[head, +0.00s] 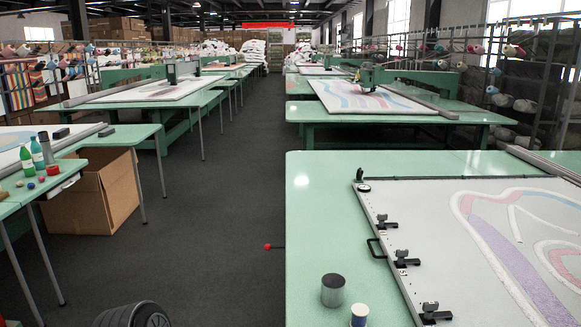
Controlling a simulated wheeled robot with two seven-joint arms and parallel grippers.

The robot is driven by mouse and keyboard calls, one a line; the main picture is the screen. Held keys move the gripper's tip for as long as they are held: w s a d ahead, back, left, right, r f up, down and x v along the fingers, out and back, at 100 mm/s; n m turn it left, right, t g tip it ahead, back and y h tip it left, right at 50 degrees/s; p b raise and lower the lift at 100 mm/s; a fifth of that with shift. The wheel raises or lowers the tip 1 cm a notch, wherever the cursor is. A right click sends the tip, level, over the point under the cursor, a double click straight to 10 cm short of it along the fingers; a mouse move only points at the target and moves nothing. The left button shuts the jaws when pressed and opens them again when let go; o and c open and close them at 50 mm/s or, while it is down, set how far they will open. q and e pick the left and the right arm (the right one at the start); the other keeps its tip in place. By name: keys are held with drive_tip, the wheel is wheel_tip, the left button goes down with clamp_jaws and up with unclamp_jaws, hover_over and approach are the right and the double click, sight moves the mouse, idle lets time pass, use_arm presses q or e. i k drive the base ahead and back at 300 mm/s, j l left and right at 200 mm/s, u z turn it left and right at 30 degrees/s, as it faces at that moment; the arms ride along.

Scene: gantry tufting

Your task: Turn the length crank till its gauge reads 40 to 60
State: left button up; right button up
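A red knob (267,246) on a short dark rod sticks out from the left side of the near right green table. I cannot tell whether it is the length crank. A small round dark fitting (363,187) sits at the far left corner of the white tufting frame (425,205); I cannot tell whether it is a gauge. No gauge reading can be made out. Neither of my grippers is in view.
On the near right table (310,215) stand a grey cylinder (332,290) and a blue-white spool (359,315). Black clamps (402,258) line the frame's left edge. A cardboard box (95,190) sits under the left table.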

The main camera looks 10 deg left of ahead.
sight(358, 176)
drive_tip(key=u, duration=2.4)
drive_tip(key=i, duration=0.2)
drive_tip(key=i+l+z, duration=0.15)
drive_tip(key=i+z, duration=0.6)
drive_tip(key=z, duration=0.25)
drive_tip(key=i+j+z, duration=0.1)
drive_tip(key=i+z, duration=0.6)
drive_tip(key=i, duration=1.2)
drive_tip(key=i+j+u, duration=0.2)
drive_tip(key=i, duration=0.35)
drive_tip(key=i+l+u, duration=0.2)
drive_tip(key=i, duration=0.3)
drive_tip(key=i+u, duration=0.2)
drive_tip(key=i, duration=0.35)
drive_tip(key=i+l+u, duration=0.15)
drive_tip(key=i, duration=0.35)
drive_tip(key=i+l+u, duration=0.2)
drive_tip(key=i, duration=0.35)
drive_tip(key=i+u, duration=0.1)
drive_tip(key=i, duration=0.5)
drive_tip(key=z, duration=4.85)
